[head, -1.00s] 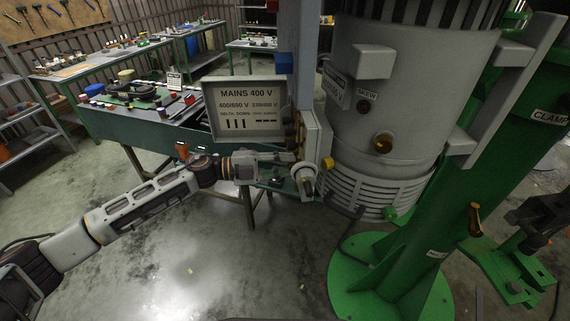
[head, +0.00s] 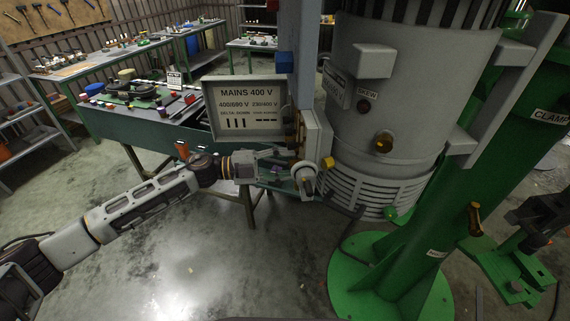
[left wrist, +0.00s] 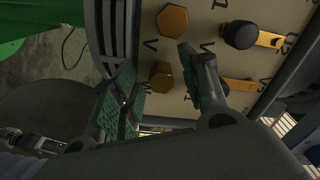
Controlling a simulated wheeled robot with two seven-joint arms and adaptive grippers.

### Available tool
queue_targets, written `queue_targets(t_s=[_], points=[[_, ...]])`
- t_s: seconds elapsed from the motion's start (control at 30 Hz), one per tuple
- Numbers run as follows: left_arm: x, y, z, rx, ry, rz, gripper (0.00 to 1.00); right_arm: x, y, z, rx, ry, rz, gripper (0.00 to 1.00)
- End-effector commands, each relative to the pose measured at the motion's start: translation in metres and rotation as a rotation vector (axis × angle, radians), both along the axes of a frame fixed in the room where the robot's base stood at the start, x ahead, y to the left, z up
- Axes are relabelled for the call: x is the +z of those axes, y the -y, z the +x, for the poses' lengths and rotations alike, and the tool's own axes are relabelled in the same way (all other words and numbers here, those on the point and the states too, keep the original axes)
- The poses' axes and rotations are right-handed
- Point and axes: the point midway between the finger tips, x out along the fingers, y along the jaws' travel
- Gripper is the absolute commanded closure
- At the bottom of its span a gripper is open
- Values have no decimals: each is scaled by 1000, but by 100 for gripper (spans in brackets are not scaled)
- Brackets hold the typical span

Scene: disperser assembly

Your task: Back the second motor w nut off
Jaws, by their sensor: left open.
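The motor's open terminal box (head: 314,150) is on the side of the grey motor (head: 400,90). In the left wrist view its pale terminal board (left wrist: 205,60) carries a brass hex nut (left wrist: 162,77) beside the W mark. Another brass nut (left wrist: 173,19) sits above it. My left gripper (head: 285,157) is at the box front. In the left wrist view its fingers (left wrist: 158,78) are spread on either side of the W-side nut, open; whether the pads touch it I cannot tell. My right gripper does not show.
A black-headed terminal (left wrist: 240,36) on a brass strip is close to the right finger. A mains sign (head: 247,108) stands left of the box. The green clamp column (head: 450,190) stands right of the motor. A workbench (head: 150,120) stands behind my left arm. The floor in front is open.

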Motion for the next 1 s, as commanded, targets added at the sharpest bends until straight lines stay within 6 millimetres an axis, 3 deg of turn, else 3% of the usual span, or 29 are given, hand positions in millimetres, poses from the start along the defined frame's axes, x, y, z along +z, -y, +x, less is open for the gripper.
queue_targets(t_s=[0.27,0.47,1.0], points=[[0,-3,0,0,0,0,55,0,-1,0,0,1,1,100],[-1,-17,-2,0,-2,1,55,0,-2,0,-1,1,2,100],[-1,-86,-10,1,-1,2,55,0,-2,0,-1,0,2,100]])
